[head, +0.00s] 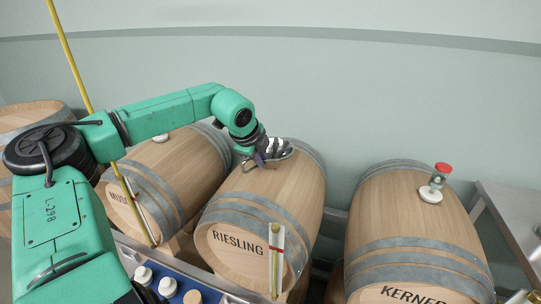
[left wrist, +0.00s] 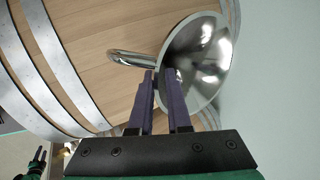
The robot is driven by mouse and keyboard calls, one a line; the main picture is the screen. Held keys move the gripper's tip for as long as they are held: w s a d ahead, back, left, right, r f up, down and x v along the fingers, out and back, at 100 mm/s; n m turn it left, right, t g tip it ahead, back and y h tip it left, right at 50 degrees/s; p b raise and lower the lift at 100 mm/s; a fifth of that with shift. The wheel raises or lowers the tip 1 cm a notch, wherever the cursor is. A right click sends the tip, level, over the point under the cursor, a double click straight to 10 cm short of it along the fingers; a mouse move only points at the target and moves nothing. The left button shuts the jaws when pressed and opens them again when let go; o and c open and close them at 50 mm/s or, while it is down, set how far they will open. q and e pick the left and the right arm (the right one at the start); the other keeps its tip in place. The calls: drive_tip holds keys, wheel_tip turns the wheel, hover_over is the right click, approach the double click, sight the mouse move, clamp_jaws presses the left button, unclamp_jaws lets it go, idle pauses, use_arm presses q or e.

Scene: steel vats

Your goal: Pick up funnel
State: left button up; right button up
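My left gripper (head: 262,160) is at the near side of the funnel. Its purple fingers, seen in the left wrist view (left wrist: 161,78), are apart with a gap between them. The near rim runs by the fingertips; contact cannot be told.
The RIESLING barrel (head: 255,210) stands between the MUSCAT-side barrel (head: 180,175) and the KERNER barrel (head: 410,225). A red-capped white stopper (head: 432,188) is on the right barrel. A yellow pole (head: 75,60) stands at left. White-capped items (head: 143,275) sit below. A wall is behind.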

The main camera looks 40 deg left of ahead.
use_arm(q)
drive_tip(key=x, duration=0.2)
drive_tip(key=shift+w+f, duration=0.2)
drive_tip(key=shift+s, duration=0.1)
clamp_jaws()
idle(1.1)
